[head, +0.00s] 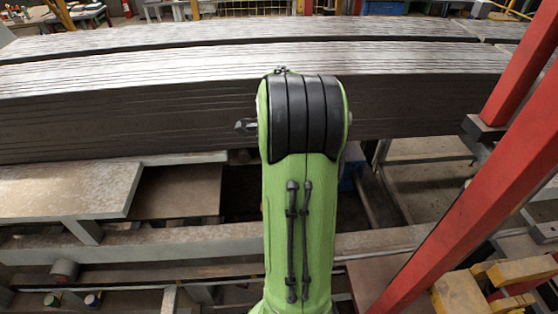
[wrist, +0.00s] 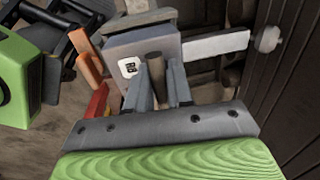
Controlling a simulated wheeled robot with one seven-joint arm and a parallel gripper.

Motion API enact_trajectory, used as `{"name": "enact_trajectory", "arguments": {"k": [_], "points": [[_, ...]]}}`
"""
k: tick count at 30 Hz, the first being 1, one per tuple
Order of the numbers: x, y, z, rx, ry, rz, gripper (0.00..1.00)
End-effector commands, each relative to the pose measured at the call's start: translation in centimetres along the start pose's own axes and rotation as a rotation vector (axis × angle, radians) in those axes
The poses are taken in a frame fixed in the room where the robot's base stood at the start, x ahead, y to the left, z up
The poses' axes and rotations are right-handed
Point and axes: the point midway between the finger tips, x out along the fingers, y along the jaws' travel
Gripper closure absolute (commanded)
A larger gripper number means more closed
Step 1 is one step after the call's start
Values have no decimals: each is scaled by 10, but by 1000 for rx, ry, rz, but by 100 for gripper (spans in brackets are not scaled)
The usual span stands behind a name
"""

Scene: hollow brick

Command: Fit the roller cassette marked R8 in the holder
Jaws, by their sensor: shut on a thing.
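In the wrist view, a blue-grey box-shaped cassette (wrist: 152,42) carries a white label that appears to read R8, turned in the picture. A brown round handle (wrist: 154,68) stands out from its near face. My gripper (wrist: 156,84) has one grey finger on each side of this handle and is shut on it. A pale bar (wrist: 215,46) with a rounded knob reaches right from beside the cassette; I cannot tell whether it belongs to the cassette or the holder. I cannot make out the holder for certain. In the head view my arm hides the gripper and cassette.
In the wrist view, orange and red parts (wrist: 88,62) and a green body (wrist: 14,85) lie left of the cassette; a dark ribbed wall (wrist: 292,85) is close on the right. In the head view, long dark stacked slabs (head: 120,110) cross behind my arm, and red beams (head: 460,220) slant at right.

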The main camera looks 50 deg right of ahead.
Motion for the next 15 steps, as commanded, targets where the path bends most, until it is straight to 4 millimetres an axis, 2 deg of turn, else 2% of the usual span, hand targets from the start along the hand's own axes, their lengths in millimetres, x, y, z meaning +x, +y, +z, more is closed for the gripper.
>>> {"name": "enact_trajectory", "arguments": {"k": [15], "points": [[10,1,0,0,0,-1,100]]}}
